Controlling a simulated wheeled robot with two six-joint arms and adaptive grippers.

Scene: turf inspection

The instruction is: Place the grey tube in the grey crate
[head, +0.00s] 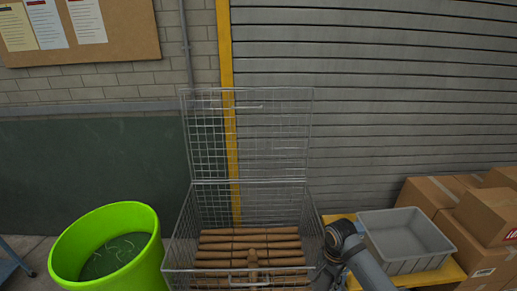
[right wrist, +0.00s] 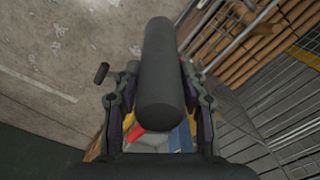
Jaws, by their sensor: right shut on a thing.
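The grey tube (right wrist: 160,75) is a dark, thick cylinder in the right wrist view. My right gripper (right wrist: 158,98) is shut on it, with one finger on each side. I cannot make out the tube or the right gripper's fingers in the head view, where only part of my right arm shows at the lower right. The grey crate (head: 388,266) stands on a yellow surface at the right of the head view, right beside my arm. The part of its inside that shows looks empty. My left gripper is in neither view.
A wire basket (head: 212,215) with its lid raised holds several brown tubes (head: 250,246), left of the crate. A lime-green bin (head: 138,265) stands further left. Cardboard boxes (head: 440,193) are stacked right of the crate. A shutter and a brick wall close off the back.

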